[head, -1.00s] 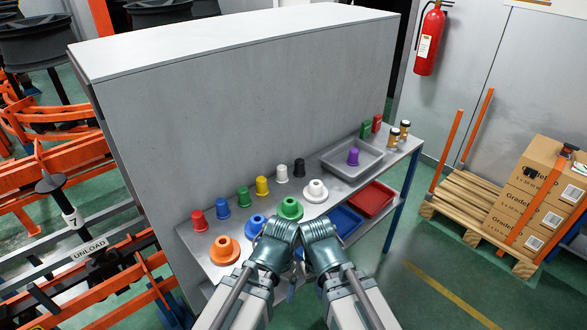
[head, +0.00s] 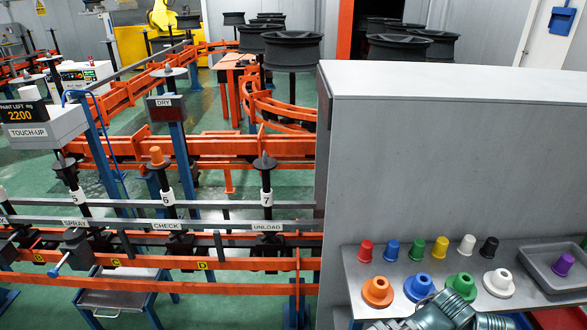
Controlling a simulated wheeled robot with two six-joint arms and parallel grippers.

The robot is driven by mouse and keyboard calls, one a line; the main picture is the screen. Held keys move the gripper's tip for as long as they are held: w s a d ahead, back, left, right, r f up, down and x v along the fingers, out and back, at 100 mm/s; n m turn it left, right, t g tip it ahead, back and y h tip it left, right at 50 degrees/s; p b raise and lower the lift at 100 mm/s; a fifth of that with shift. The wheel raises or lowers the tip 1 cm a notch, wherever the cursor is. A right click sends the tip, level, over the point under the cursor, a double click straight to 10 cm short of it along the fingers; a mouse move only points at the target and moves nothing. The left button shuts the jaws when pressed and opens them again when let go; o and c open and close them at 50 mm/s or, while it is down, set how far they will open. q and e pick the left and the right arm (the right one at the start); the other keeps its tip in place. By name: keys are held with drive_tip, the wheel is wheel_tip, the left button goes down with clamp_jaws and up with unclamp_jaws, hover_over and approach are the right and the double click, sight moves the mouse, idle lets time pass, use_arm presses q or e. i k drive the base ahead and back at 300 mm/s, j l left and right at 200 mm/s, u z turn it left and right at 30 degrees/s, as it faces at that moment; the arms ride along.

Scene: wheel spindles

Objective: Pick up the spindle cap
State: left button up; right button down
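An orange cap (head: 156,155) sits on top of the spindle marked 6 (head: 167,196) at the CHECK station. Small tapered caps stand on the bench: red (head: 366,250), blue (head: 391,250), green (head: 416,249), yellow (head: 440,247), white (head: 467,244) and black (head: 488,248). A row of flanged caps stands in front: orange (head: 377,291), blue (head: 418,286), green (head: 462,285) and white (head: 499,281). My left gripper (head: 447,311) and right gripper (head: 494,322) are at the bottom edge, in front of the flanged caps; their fingers cannot be made out. I see no cap held.
A grey tray (head: 533,264) with a purple cap (head: 563,264) is at the right. A tall grey panel (head: 450,150) stands behind the bench. Orange rails (head: 230,146) and the spindle marked 7 (head: 266,180) at UNLOAD are left of the bench. Green floor shows between the rails.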

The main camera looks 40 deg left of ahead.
sight(488, 251)
drive_tip(key=u, duration=1.65)
drive_tip(key=z, duration=1.65)
drive_tip(key=i+l+z, duration=0.15)
drive_tip(key=z, duration=0.3)
drive_tip(key=i+l+z, duration=0.25)
drive_tip(key=z, duration=0.15)
